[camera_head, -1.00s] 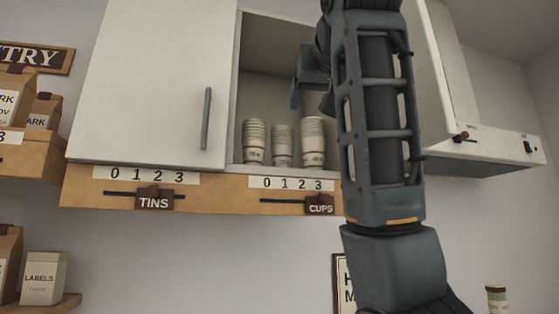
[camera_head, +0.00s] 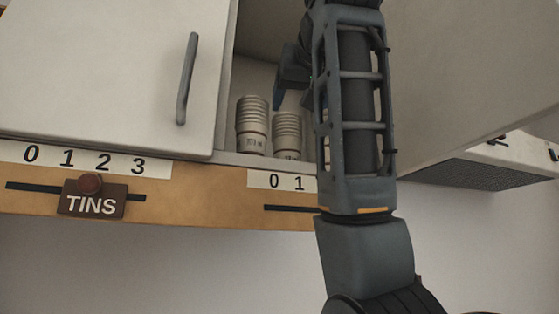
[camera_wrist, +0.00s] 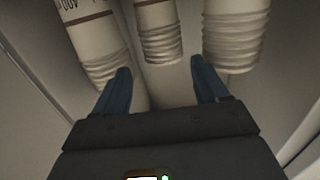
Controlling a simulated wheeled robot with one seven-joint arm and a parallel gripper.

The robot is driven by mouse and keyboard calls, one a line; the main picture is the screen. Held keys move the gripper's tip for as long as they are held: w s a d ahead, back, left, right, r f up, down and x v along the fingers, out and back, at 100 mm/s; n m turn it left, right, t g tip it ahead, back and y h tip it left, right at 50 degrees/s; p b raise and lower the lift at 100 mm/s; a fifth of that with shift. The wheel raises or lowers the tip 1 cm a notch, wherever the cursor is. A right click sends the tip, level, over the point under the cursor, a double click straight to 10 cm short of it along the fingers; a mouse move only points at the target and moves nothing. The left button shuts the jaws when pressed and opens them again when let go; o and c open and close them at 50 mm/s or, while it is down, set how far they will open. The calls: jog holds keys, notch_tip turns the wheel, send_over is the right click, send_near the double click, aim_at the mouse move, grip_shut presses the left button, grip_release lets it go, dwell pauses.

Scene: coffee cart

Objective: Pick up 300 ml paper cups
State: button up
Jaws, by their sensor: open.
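Three stacks of white paper cups stand in the open wall cupboard. In the head view, the left stack (camera_head: 252,125) and a shorter stack (camera_head: 287,136) show; my arm mostly hides the third. In the wrist view, one stack with a brown band and part of a print (camera_wrist: 95,42) is at left. A middle stack (camera_wrist: 160,32) and a right stack (camera_wrist: 235,35) show too. I cannot read the cup sizes surely. My gripper (camera_wrist: 160,70) is open and empty, its fingers pointing towards the middle stack, apart from it. In the head view, my gripper (camera_head: 288,88) is partly hidden.
A closed white door with a grey handle (camera_head: 187,78) is left of the opening; another panel (camera_head: 450,75) stands at right. Below runs a wooden rail (camera_head: 190,205) with numbers and a TINS slider (camera_head: 92,197). The cupboard walls bound the space around my gripper.

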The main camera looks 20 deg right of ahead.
aim_at(290, 117)
jog(key=p+x, duration=0.1)
jog(key=x, duration=0.1)
jog(key=p+x, duration=0.1)
jog(key=x, duration=0.2)
jog(key=r+p+x, duration=0.1)
jog(key=x, duration=0.2)
jog(key=shift+a, duration=0.15)
jog(key=shift+w+f, duration=0.15)
jog(key=shift+w, duration=0.2)
jog(key=c, duration=1.1)
